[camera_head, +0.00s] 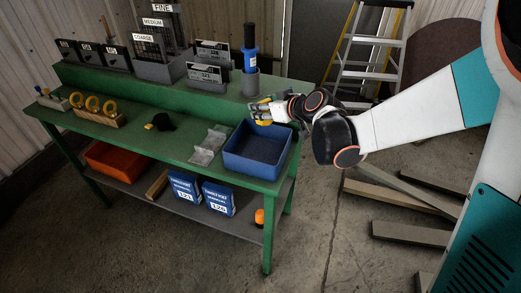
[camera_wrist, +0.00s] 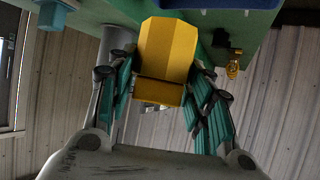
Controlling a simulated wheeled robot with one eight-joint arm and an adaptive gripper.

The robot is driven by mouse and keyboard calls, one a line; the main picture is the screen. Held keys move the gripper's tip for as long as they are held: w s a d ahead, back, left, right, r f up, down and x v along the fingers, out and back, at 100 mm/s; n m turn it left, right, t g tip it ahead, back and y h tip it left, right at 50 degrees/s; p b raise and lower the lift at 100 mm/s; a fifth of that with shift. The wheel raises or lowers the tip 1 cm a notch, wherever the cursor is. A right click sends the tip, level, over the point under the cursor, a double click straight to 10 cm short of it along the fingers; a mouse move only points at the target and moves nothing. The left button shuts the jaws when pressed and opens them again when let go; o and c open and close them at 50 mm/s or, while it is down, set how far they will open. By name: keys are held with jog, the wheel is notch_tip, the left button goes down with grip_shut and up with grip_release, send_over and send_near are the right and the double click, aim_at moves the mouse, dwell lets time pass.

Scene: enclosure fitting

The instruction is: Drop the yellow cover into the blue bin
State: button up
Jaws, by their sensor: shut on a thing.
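The yellow cover (camera_wrist: 168,48) is a blocky yellow piece held between the teal fingers of my gripper (camera_wrist: 163,88) in the wrist view. In the head view my gripper (camera_head: 265,112) is shut on the cover, which shows only as a small yellow patch. The blue bin (camera_head: 250,166) is an open-topped box at the right end of the green bench. My gripper is above the bin's back edge, near the raised shelf. A dark blue edge of the bin (camera_wrist: 215,3) shows at the top of the wrist view.
A blue-handled tool (camera_head: 250,62) stands upright in a grey holder on the raised shelf, close to my gripper. Grey brackets (camera_head: 208,146) lie left of the bin. A wooden block with yellow rings (camera_head: 97,117) is farther left. A ladder (camera_head: 365,45) stands behind.

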aim_at(270, 123)
jog(key=shift+f+b, duration=1.95)
jog(key=shift+f, duration=0.95)
jog(key=shift+s, duration=0.1)
jog(key=o, duration=0.9)
jog(key=shift+o, duration=0.2)
jog(key=shift+d+r, duration=0.1)
jog(key=v, duration=1.2)
